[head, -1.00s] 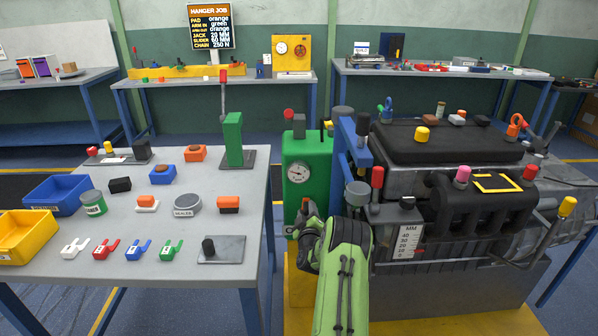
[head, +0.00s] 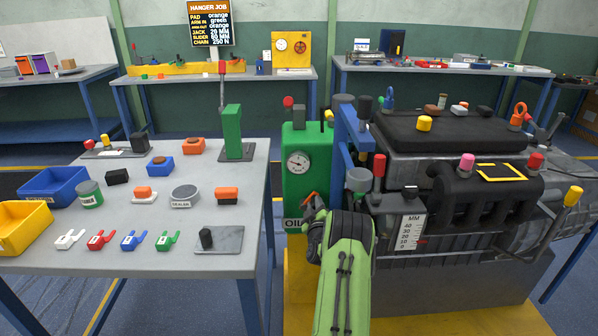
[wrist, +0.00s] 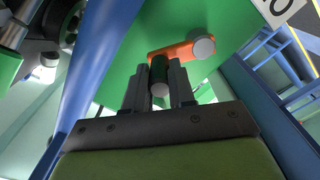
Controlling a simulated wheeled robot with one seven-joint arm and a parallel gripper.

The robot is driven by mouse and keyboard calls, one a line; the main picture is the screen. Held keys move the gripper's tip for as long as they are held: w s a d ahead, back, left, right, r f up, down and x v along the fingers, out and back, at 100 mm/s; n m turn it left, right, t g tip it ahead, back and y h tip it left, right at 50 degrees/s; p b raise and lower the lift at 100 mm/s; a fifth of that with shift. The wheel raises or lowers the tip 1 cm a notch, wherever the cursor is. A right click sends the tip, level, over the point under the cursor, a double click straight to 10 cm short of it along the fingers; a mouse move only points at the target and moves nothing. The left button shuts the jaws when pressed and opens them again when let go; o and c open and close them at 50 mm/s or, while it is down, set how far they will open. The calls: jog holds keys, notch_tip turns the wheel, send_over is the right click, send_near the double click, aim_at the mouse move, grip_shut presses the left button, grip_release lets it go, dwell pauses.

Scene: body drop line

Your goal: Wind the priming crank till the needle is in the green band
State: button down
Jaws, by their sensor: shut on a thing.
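The green oil unit (head: 299,140) stands left of the engine, with a round white dial gauge (head: 298,163) on its front. The gauge's dark needle is too small to read against any green band. The orange priming crank (head: 309,199) is below the gauge, mostly hidden by my gripper (head: 311,213). In the wrist view, the crank's orange arm (wrist: 176,52) runs from a grey hub on the right to a dark green handle (wrist: 159,72) on the left. My gripper (wrist: 160,82) is shut on that handle, one finger on each side.
A blue post (head: 350,150) and the engine (head: 440,200) stand close right of my arm. The grey table (head: 110,258) with trays and small parts is at left, with a narrow floor gap between it and the green unit.

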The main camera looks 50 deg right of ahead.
jog(key=shift+s+d+f, duration=0.1)
jog(key=shift+s+f, duration=0.05)
jog(key=shift+f, duration=0.05)
jog(key=f+b, duration=0.1)
jog(key=s+d+f+b, duration=0.1)
jog(key=shift+f, duration=0.4)
jog(key=f, duration=0.1)
jog(key=w+a+f, duration=0.1)
jog(key=f, duration=0.1)
jog(key=w+f, duration=0.1)
jog(key=f, duration=0.1)
jog(key=shift+a+f, duration=0.2)
jog(key=shift+a, duration=0.05)
dwell(0.6)
